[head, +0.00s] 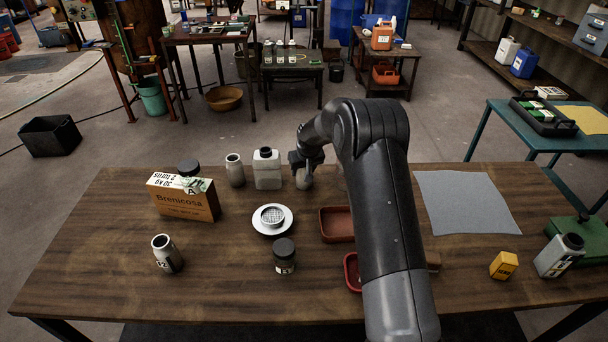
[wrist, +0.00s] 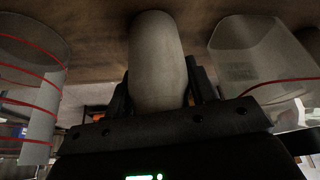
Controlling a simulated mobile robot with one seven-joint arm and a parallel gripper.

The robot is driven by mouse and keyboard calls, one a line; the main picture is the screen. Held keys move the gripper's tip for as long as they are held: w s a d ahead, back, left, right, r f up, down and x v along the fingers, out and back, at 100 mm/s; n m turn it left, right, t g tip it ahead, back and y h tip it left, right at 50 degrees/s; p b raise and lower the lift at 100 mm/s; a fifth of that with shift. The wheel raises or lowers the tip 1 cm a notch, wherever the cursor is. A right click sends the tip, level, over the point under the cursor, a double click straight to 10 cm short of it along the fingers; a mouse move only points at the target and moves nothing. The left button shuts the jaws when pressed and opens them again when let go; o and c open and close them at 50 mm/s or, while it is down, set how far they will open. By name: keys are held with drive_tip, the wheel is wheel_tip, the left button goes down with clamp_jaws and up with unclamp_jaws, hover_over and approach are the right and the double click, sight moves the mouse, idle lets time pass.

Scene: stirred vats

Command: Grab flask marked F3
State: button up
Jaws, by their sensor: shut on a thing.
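My gripper (head: 305,164) reaches over the far side of the wooden table (head: 110,280), where it is shut on a pale grey flask (head: 304,180). In the wrist view the flask's smooth rounded body (wrist: 157,60) sits between the two fingers of my gripper (wrist: 160,85). No marking shows on the side I see, so I cannot read whether it is F3. Two similar flasks stand on the table: one at the back (head: 235,170) and one with a dark label at the front left (head: 166,254).
Left of my gripper stands a square white bottle (head: 267,172). A Brenicosa box (head: 183,200), a white dish with a strainer (head: 272,219), a dark-lidded jar (head: 284,258) and a brown tray (head: 336,225) lie nearer.

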drive_tip(key=shift+c, duration=0.9)
